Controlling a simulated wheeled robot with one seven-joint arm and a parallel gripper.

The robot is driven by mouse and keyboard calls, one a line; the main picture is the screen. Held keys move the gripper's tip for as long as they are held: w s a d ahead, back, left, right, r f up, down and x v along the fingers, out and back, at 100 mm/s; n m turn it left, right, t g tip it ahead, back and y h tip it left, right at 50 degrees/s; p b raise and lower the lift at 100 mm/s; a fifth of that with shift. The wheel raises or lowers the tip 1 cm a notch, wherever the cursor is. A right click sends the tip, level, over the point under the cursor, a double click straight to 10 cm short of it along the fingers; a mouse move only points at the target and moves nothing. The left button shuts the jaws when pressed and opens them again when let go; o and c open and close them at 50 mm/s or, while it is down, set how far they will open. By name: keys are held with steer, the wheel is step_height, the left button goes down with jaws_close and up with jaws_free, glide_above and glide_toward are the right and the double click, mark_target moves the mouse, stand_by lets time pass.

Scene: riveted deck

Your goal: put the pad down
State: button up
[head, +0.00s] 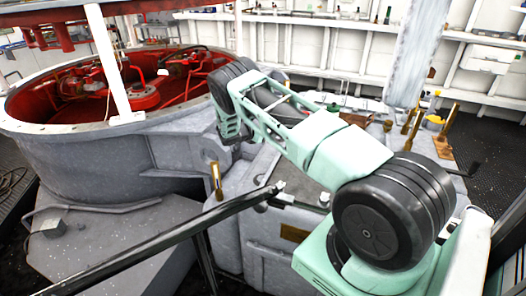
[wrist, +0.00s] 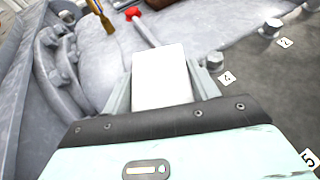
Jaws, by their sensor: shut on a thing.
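In the wrist view my gripper (wrist: 161,58) is shut on a plain white block, which looks like the pad (wrist: 162,82). The pad lies between the two grey fingers and hides part of what is behind it. A grey surface with a red-tipped lever (wrist: 135,14) shows beyond the fingers. I cannot tell whether the pad touches that surface. In the head view my arm reaches up and left over the grey machinery, and I cannot make out the fingers or the pad there.
A large round grey housing (head: 110,155) with red parts inside stands at the left. A dark rail (head: 150,247) crosses the front. Brass handles (head: 447,120) stand at the right. In the wrist view, small numbered tags (wrist: 226,78) and knobs (wrist: 270,28) lie at the right.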

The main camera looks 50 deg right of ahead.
mark_target(265, 158)
steer(key=shift+f+b, duration=2.75)
steer(key=shift+f, duration=2.5)
steer(key=shift+f+b, duration=0.6)
steer(key=o, duration=1.1)
steer(key=shift+w, duration=0.1)
steer(key=shift+o, duration=0.2)
steer(key=shift+s+f, duration=0.1)
steer(key=shift+s, duration=0.15)
